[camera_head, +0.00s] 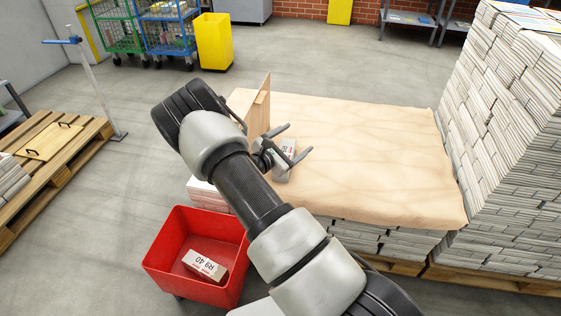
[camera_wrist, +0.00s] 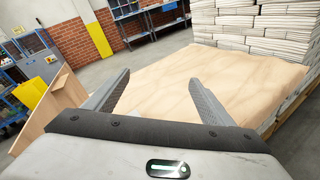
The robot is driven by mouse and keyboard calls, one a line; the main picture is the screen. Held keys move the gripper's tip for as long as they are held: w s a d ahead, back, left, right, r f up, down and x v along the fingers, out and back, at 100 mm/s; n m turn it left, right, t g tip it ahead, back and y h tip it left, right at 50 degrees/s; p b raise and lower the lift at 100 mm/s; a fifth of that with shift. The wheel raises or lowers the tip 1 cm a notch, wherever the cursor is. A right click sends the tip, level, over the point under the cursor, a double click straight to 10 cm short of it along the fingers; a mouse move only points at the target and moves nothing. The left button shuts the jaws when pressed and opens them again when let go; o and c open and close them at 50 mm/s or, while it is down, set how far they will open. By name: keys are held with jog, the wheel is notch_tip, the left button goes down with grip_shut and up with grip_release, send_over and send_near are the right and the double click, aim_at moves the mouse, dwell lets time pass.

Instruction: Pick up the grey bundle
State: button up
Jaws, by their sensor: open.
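A small grey bundle (camera_head: 285,164) with a pale printed label on top lies on the brown paper cover (camera_head: 375,135), close to the upright wooden board. My gripper (camera_head: 299,138) is open, with its two fingers spread apart above or around the bundle in the head view. I cannot tell whether the fingers touch it, and part of the bundle is hidden by the gripper. In the wrist view the open fingers (camera_wrist: 160,76) reach out over the paper cover, and the bundle is mostly hidden behind the gripper's body.
A red bin (camera_head: 165,262) holds another labelled bundle (camera_head: 204,266). A wooden board (camera_head: 260,103) stands at the cover's left edge. Tall newspaper stacks (camera_head: 505,140) rise at the right. The cover's right part is clear. A yellow bin (camera_head: 214,42) stands behind.

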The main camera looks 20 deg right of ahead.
jog(key=w+a+f+n+t+y+b, duration=0.1)
jog(key=a+f+n+t+y, duration=0.15)
jog(key=f, duration=0.45)
jog(key=w+a+f+n+t+y+b, duration=0.1)
jog(key=f+n, duration=0.3)
jog(key=f, duration=0.2)
jog(key=w+a+f+n+t+y+b, duration=0.1)
jog(key=a+f+n+t, duration=0.15)
jog(key=f, duration=0.45)
jog(key=n+b, duration=0.1)
jog(key=b, duration=0.2)
send_near(286, 150)
jog(key=shift+s+d+r+g+y, duration=0.1)
jog(key=shift+s+r+g+y, duration=0.2)
jog(key=shift+r+g+y, duration=0.1)
jog(key=shift+w+d, duration=0.3)
jog(key=shift+w, duration=0.2)
jog(key=w+b, duration=0.1)
jog(key=w+d+f+b, duration=0.1)
jog(key=w+d+b, duration=0.1)
jog(key=shift+w+f, duration=0.25)
jog(key=shift+f, duration=0.15)
jog(key=shift+w+d+r, duration=0.1)
jog(key=shift+w+d, duration=0.15)
jog(key=shift+w, duration=0.2)
grip_shut()
jog(key=shift+w+r, duration=0.1)
jog(key=shift+r, duration=0.25)
